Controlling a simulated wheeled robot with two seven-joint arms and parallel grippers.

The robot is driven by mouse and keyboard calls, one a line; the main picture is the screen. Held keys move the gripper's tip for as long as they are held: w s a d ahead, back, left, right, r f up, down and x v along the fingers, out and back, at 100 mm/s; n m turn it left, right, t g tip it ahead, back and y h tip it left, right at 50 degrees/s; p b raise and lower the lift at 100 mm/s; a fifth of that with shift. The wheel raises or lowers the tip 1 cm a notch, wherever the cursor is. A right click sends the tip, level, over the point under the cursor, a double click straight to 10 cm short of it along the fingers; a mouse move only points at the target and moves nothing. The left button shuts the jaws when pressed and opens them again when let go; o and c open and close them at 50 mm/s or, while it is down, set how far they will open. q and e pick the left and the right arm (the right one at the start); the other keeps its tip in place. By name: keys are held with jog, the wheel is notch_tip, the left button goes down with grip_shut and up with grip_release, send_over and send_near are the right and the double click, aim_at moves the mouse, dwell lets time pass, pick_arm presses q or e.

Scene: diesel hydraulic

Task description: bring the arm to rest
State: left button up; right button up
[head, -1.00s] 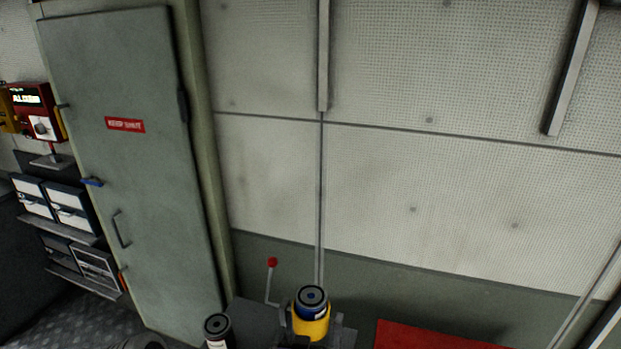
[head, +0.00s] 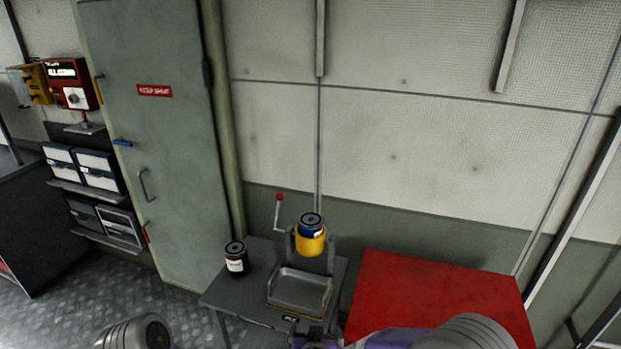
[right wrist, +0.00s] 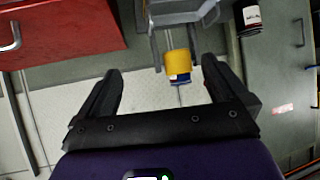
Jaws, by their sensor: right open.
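My right gripper (right wrist: 162,85) shows in the right wrist view with its two dark fingers spread wide and nothing between their tips. Beyond the fingertips is a yellow holder (head: 311,243) with a blue canister (head: 311,226) in it. Both also show in the right wrist view, as the yellow holder (right wrist: 178,63) and the blue canister (right wrist: 180,80), apart from the fingers. In the head view, purple and grey parts of my arms show along the bottom edge. My left gripper is not in view.
A grey bench (head: 252,285) carries a metal tray (head: 300,291), a red-knobbed lever (head: 279,213) and a black canister (head: 236,259). A red cabinet (head: 435,295) stands to the right. A grey door (head: 160,150) and shelves with drawers (head: 92,168) are at left.

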jog(key=s+d+f+g+y+b, duration=0.1)
jog(key=s+d+f+g, duration=0.15)
jog(key=f, duration=0.45)
jog(key=s+d+f+g+y, duration=0.1)
jog(key=s+d+f+g, duration=0.15)
jog(key=f, duration=0.45)
jog(key=s+d+f+g+b, duration=0.1)
jog(key=s+d+f, duration=0.1)
jog(key=s+f, duration=0.3)
jog(key=s+d+f+m+g+y, duration=0.1)
jog(key=s+f+g+y, duration=0.1)
jog(key=s+f+g, duration=0.3)
jog(key=s+f, duration=0.4)
jog(key=s, duration=0.2)
jog(key=shift+s+d+m+y, duration=0.25)
jog(key=shift+s+m+y, duration=0.05)
jog(key=shift+s+y, duration=0.1)
